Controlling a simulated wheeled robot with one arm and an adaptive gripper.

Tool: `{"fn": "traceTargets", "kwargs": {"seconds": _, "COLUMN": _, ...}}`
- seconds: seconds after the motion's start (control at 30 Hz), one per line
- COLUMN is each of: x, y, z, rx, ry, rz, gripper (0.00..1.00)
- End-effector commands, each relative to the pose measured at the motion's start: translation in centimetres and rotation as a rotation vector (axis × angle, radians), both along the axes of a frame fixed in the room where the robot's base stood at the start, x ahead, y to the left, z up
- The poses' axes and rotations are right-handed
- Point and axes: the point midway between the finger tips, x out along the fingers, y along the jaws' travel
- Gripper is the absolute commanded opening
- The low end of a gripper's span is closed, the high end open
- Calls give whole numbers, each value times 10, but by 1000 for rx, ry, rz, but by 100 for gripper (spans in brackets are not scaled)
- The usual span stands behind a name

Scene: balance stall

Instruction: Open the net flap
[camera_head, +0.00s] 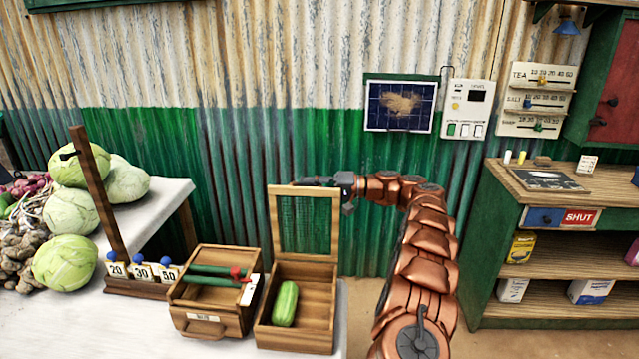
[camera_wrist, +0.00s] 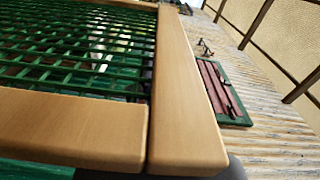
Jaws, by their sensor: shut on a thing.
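The net flap (camera_head: 305,252) stands raised, about upright, at the back of a wooden box (camera_head: 297,338). It is a wooden frame with green netting. My gripper (camera_head: 324,182) is at the top edge of the flap, shut on it near the upper right corner. In the wrist view the flap's wooden frame (camera_wrist: 184,95) and green netting fill the left and middle, very close. The fingertips are hardly visible there. A green cucumber-like vegetable (camera_head: 285,304) lies inside the open box.
A second wooden box (camera_head: 205,322) with green bars and a red knob stands left of it. A wooden post (camera_head: 97,190), number cards and cabbages (camera_head: 72,212) are further left. A shelf counter (camera_head: 507,240) stands at right.

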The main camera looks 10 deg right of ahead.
Motion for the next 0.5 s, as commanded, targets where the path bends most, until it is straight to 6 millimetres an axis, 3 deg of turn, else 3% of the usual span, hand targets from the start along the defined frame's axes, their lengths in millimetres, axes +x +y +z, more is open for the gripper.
{"fn": "traceTargets", "kwargs": {"seconds": 0.47, "x": 4, "y": 8, "z": 0, "rx": 12, "ry": 19, "rz": 13, "gripper": 0}}
{"fn": "traceTargets", "kwargs": {"seconds": 0.5, "x": 4, "y": 8, "z": 0, "rx": 12, "ry": 19, "rz": 13, "gripper": 18}}
